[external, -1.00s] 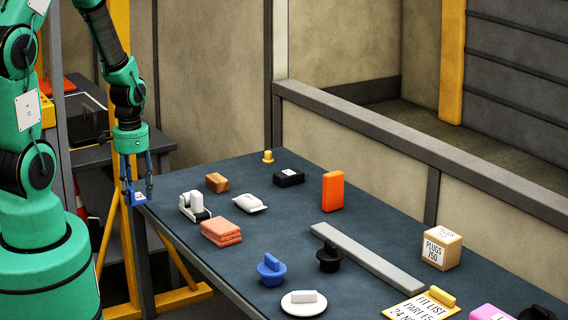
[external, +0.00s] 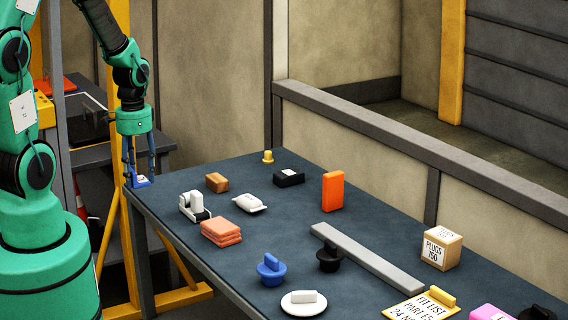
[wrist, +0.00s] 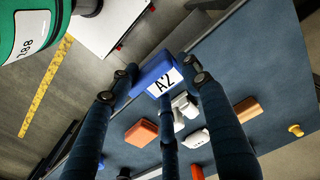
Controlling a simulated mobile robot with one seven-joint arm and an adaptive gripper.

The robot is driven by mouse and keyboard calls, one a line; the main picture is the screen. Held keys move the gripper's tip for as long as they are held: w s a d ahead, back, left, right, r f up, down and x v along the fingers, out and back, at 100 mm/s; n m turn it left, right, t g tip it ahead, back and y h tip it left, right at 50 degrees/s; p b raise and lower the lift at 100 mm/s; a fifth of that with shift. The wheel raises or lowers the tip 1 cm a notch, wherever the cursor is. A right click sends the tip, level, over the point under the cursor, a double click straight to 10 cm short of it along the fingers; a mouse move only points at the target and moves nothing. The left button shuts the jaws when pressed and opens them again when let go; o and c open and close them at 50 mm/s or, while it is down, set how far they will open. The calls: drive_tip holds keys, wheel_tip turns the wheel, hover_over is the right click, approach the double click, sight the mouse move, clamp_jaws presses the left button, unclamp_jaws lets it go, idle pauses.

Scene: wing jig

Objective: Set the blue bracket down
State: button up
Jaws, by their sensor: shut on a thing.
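The blue bracket (external: 139,182) is at the far left corner of the dark table (external: 185,243). In the wrist view the bracket (wrist: 156,72) carries a white label reading "A2". My gripper (external: 139,176) is shut on it, with fingers on both sides of it; the fingers also show in the wrist view (wrist: 160,78). The bracket is at the table's corner edge. I cannot tell whether its underside touches the tabletop.
A white tape dispenser (external: 194,207), a brown block (external: 217,182) and a stack of salmon-coloured pads (external: 221,231) stand nearest on the table. An orange block (external: 333,191) and a long grey bar (external: 366,257) lie farther right. The table's left edge is close to the bracket.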

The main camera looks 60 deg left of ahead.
drive_tip(key=w+d+m+p, duration=0.1)
drive_tip(key=w+d+m, duration=0.3)
drive_tip(key=d, duration=0.5)
drive_tip(key=w+d+m, duration=0.1)
drive_tip(key=w+d, duration=0.6)
drive_tip(key=d, duration=0.2)
drive_tip(key=d+f+m, duration=0.1)
drive_tip(key=d, duration=0.4)
drive_tip(key=w+d+f+m, duration=0.1)
drive_tip(key=d+f, duration=0.1)
drive_tip(key=d, duration=0.3)
drive_tip(key=d+f+m, duration=0.1)
drive_tip(key=d, duration=0.4)
drive_tip(key=shift+w+f, duration=0.15)
drive_tip(key=shift+f+p, duration=0.3)
drive_tip(key=shift+f, duration=0.1)
drive_tip(key=shift+w, duration=0.15)
drive_tip(key=w+d, duration=0.1)
drive_tip(key=w, duration=0.4)
drive_tip(key=w+d+f+b, duration=0.1)
drive_tip(key=w, duration=0.4)
drive_tip(key=w+d, duration=0.2)
drive_tip(key=w, duration=0.3)
drive_tip(key=shift+w+d+f+b, duration=0.1)
drive_tip(key=shift+f+b, duration=0.15)
drive_tip(key=shift+b, duration=0.05)
